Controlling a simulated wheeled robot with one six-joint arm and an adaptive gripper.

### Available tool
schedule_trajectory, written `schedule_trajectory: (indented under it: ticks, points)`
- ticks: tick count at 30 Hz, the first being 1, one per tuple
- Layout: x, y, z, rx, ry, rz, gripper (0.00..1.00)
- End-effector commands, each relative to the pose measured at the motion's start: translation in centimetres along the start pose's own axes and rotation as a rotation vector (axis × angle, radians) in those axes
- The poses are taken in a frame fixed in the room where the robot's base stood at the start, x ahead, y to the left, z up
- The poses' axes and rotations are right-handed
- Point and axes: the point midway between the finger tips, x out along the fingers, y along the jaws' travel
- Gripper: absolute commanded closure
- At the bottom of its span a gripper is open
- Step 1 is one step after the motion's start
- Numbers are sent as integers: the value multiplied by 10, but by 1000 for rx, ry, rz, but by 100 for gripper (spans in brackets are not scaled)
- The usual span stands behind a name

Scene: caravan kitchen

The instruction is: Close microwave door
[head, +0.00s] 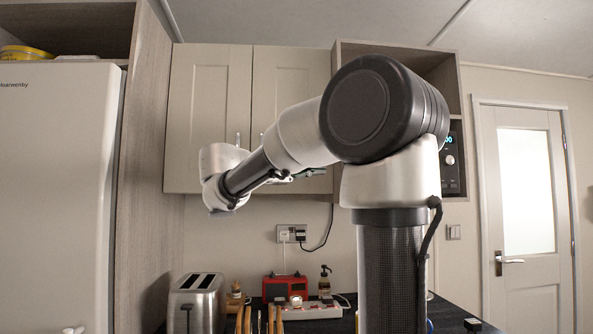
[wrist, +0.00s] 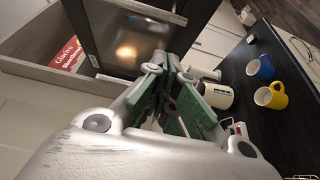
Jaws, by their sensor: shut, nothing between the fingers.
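The microwave (head: 451,160) sits in the wall shelf in the head view. Only a strip of its control panel with a blue display and a dial shows; my arm hides the rest. In the wrist view a dark glossy panel, seemingly the microwave door (wrist: 130,38), lies just beyond my fingertips, with a warm reflection on it. A pale slotted strip runs along its far edge. I cannot tell how far the door is open. My gripper (wrist: 167,77), with green finger pads, is shut and empty. Its tips appear close to the dark panel; contact is unclear.
A wooden shelf edge (wrist: 50,74) and a red box (wrist: 68,54) are left of the panel. A toaster (head: 197,301) and red radio (head: 284,287) stand below.

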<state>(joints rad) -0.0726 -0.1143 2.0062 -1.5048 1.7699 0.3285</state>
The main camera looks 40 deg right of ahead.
Motion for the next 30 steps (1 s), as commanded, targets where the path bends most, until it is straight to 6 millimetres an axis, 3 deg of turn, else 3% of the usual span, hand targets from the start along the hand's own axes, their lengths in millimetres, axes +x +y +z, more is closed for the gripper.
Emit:
schedule_trajectory:
  ticks: [3,9,30]
  points:
    - [24,0,3,1,-4,-1,100]
    - [41,0,22,0,-1,0,100]
    - [50,0,33,0,27,-2,100]
